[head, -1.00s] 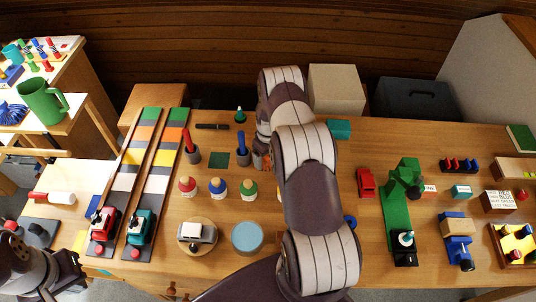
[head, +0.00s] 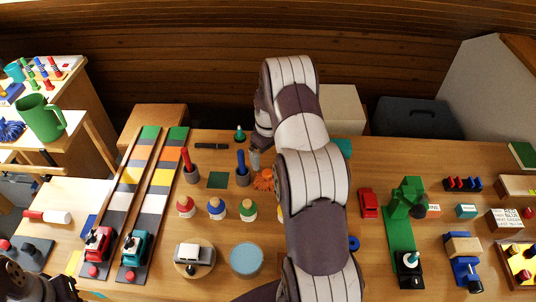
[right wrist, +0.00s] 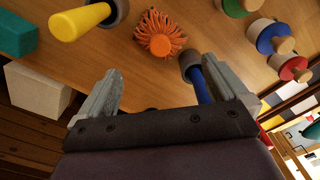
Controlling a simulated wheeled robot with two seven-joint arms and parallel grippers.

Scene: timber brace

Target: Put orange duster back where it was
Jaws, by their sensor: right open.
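The orange duster (head: 264,180) lies on the wooden table in the head view, just right of the grey cup with the blue handle (head: 242,172). In the right wrist view the duster (right wrist: 160,36) shows its spiky fringe and round centre, beyond my fingertips. My right gripper (head: 255,156) is behind the duster in the head view.
A yellow-handled tool (right wrist: 82,22) in a cup and the blue handle (right wrist: 200,85) flank the duster. A dark green square (head: 217,180) lies left of the blue-handled cup. Several peg figures (head: 217,208) stand in front. A teal block (right wrist: 15,35) is nearby.

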